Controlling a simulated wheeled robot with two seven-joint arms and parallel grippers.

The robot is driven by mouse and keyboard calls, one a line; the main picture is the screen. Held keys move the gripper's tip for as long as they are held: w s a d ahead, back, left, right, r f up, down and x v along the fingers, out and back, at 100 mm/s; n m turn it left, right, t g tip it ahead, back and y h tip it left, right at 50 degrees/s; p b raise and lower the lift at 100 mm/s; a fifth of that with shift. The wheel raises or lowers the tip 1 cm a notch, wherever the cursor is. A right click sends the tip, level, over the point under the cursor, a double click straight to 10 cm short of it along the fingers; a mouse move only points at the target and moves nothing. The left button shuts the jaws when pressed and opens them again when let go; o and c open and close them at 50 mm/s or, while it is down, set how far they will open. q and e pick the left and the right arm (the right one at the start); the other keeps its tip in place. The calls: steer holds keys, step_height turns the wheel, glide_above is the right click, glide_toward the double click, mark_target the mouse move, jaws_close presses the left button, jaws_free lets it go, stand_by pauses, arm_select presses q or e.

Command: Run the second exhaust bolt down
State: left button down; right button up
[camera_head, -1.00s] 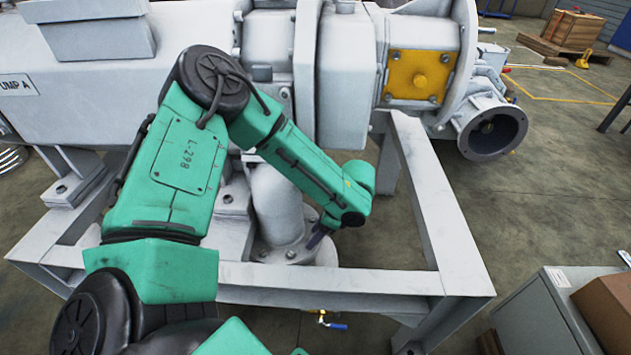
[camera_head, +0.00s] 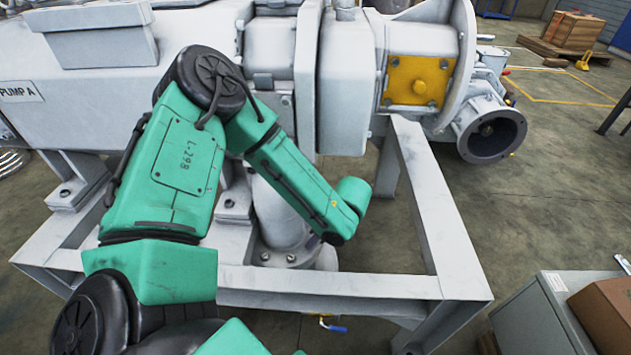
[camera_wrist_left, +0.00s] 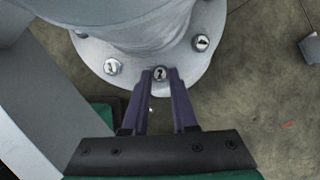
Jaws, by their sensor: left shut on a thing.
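The exhaust flange (camera_wrist_left: 190,72) is a light grey ring at the foot of a pipe. Several bolt heads with dark marks sit on it. The second exhaust bolt (camera_wrist_left: 160,73), whose mark looks like a 2, is between the tips of my left gripper (camera_wrist_left: 160,80). The two purple fingers are shut on its head from both sides. How far the bolt is in cannot be told. In the head view the flange (camera_head: 281,258) shows below the pipe, and my green left wrist stands over its right side, hiding most of the fingers. My right gripper is not in view.
Another bolt (camera_wrist_left: 113,66) is left of the fingers and one more (camera_wrist_left: 201,42) is right. A grey frame rail (camera_head: 330,285) runs in front of the flange. The pump body (camera_head: 100,95) stands behind. A grey cabinet (camera_head: 550,315) stands at lower right.

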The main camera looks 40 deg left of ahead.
arm_select(q)
steer(key=m+t, duration=0.1)
steer(key=m, duration=0.2)
steer(key=shift+s+m+p, duration=0.15)
steer(key=shift+m+p, duration=0.2)
steer(key=shift+m, duration=0.05)
steer(key=m+t, duration=0.1)
steer(key=m, duration=0.1)
steer(key=m+t, duration=0.1)
steer(key=m, duration=0.1)
steer(key=shift+s+a+h+p, duration=0.1)
steer(key=shift+s+h+p, duration=0.1)
steer(key=shift+h+p, duration=0.15)
steer(key=shift+a+m+t+h, duration=0.1)
steer(key=shift+m+t+h, duration=0.25)
steer(key=shift+m, duration=0.85)
steer(key=c, duration=0.7)
jaws_free()
steer(key=shift+s, duration=0.1)
